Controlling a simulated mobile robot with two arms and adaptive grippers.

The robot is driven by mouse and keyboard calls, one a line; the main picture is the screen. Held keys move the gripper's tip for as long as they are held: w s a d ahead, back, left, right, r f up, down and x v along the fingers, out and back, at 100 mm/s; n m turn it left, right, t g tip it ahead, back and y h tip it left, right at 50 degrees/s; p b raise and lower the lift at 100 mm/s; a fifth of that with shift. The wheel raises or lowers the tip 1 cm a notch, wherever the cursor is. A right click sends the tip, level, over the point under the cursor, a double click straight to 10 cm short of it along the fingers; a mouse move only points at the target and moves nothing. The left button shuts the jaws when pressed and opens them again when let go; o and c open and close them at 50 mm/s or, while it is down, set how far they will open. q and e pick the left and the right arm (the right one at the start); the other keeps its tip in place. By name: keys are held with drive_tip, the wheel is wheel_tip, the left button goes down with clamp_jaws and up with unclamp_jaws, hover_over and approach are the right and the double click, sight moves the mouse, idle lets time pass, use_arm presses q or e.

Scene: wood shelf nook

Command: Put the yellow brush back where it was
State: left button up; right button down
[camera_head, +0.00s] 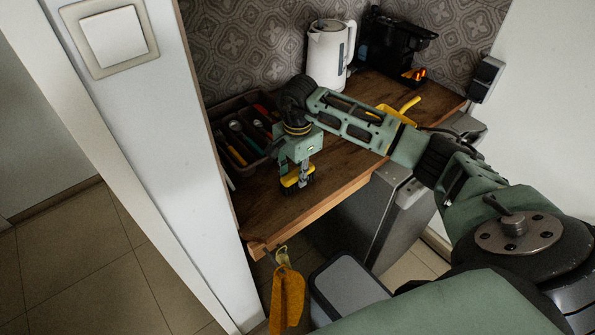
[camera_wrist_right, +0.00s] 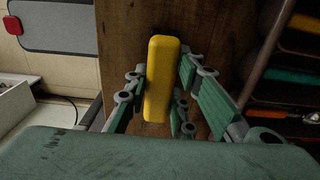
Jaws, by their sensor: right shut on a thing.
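The yellow brush (camera_head: 291,182) is in my right gripper (camera_head: 299,170), above the left part of the wooden counter. Dark bristles show beneath its yellow body. In the right wrist view the brush's yellow back (camera_wrist_right: 161,80) lies lengthwise between the green fingers, which are shut on it. I cannot tell whether the bristles touch the counter. A yellow piece with a handle (camera_head: 408,106), possibly a dustpan, lies on the counter behind my right arm, partly hidden. My left gripper is not in view.
A dark tray (camera_head: 216,112) of utensils stands left of the gripper against the wall panel. A white kettle (camera_head: 327,55) and a black coffee machine (camera_head: 393,48) stand at the back. A mustard cloth or mitt (camera_head: 287,298) hangs at the counter's front edge (camera_head: 318,213).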

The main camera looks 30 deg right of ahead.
sight(297, 171)
drive_tip(key=shift+f, duration=0.15)
drive_tip(key=c, duration=1.5)
unclamp_jaws()
drive_tip(key=shift+r, duration=0.35)
wheel_tip(297, 171, up, 12)
drive_tip(key=b, duration=0.3)
drive_tip(key=shift+f, duration=0.15)
